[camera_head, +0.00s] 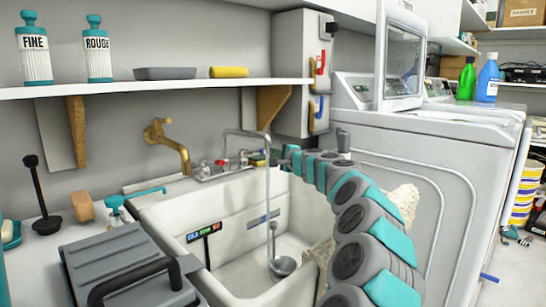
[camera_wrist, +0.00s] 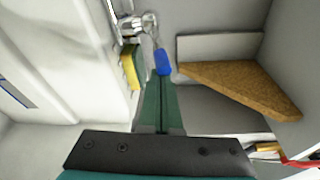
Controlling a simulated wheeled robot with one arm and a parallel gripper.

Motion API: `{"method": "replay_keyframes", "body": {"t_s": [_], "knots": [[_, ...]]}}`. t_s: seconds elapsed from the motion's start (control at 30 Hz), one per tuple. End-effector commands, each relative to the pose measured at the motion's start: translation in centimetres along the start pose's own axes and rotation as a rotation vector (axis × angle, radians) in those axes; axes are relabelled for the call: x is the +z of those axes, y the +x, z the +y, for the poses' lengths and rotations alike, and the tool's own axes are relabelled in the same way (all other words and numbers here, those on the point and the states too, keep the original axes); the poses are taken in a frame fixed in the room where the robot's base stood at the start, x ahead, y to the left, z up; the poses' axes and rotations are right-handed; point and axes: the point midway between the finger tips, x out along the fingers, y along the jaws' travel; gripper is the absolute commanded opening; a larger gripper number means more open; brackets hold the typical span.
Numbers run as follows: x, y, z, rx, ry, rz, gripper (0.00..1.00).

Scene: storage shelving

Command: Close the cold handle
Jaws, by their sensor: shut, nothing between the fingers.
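The cold handle (camera_wrist: 163,62) has a blue grip on a chrome stem in the wrist view. It sits just beyond the tips of my gripper (camera_wrist: 160,84), whose dark green fingers are together and empty. I cannot tell whether the tips touch the blue grip. In the head view the chrome faucet (camera_head: 246,133) stands at the back of the white sink (camera_head: 160,223), with a red-marked handle (camera_head: 220,163) on its left. A thin, pale line that looks like water drops from the spout. In the head view my arm largely hides the cold handle and fingertips.
A yellow sponge (camera_wrist: 130,72) lies on the sink ledge left of my fingers. A wooden shelf bracket (camera_wrist: 240,82) is close on the right. A shelf (camera_head: 140,88) with bottles hangs above. A washing machine (camera_head: 430,150) stands right of the sink. A ladle (camera_head: 281,265) is in the basin.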

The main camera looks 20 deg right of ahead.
Motion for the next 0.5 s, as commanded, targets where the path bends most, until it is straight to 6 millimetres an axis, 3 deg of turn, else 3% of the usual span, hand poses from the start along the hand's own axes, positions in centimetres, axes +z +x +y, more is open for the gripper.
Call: {"method": "replay_keyframes", "body": {"t_s": [0.5], "knots": [[2.5, -1.0, 0.5, -0.02, 0.006, 0.11, 0.0]]}}
